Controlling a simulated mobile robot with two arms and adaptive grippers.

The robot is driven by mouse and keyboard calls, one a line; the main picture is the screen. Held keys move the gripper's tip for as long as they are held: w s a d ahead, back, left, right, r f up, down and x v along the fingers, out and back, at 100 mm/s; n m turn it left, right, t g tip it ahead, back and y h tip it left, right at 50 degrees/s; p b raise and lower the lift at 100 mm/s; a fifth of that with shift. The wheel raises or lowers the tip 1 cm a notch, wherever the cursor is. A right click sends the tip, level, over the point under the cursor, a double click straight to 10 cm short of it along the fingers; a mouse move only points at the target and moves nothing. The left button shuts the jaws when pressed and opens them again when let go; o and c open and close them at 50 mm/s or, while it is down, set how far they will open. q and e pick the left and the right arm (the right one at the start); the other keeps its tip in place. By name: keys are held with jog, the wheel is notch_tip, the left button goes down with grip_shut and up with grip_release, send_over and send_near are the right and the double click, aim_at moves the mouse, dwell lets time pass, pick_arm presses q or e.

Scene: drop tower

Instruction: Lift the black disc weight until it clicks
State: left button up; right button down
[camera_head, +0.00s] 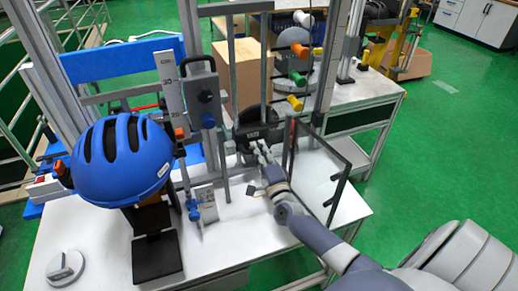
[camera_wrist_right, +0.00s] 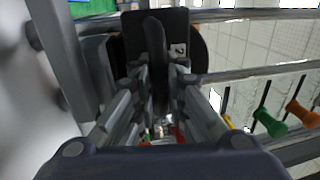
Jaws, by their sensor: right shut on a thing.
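The black disc weight (camera_head: 257,131) sits between the upright rails of the drop tower, low above the white table. In the right wrist view its dark front plate (camera_wrist_right: 181,28) carries a small white label, and an upright black grip bar (camera_wrist_right: 154,45) stands out from it. My right gripper (camera_head: 262,150) reaches in from the front right. Its two fingers (camera_wrist_right: 158,82) are closed on the grip bar, one on each side. The gripper hides part of the weight's lower front. My left gripper is not in view.
A blue helmet (camera_head: 122,157) on a black stand is at the left. A clear guard panel (camera_head: 322,178) in a dark frame stands just right of my right gripper. A cardboard box (camera_head: 243,75) stands behind the rails.

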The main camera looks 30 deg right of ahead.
notch_tip(320, 180, up, 20)
jog(key=p, duration=1.4)
jog(key=shift+w+d+r+p, duration=0.15)
jog(key=shift+r+p, duration=0.1)
jog(key=shift+p, duration=0.1)
jog(key=c, duration=1.6)
grip_release()
jog(key=shift+c, duration=0.2)
jog(key=shift+o, duration=0.2)
jog(key=shift+s, duration=0.25)
jog(key=shift+f, duration=0.2)
jog(key=v, duration=1.2)
jog(key=shift+f, duration=0.2)
jog(key=shift+w, duration=0.1)
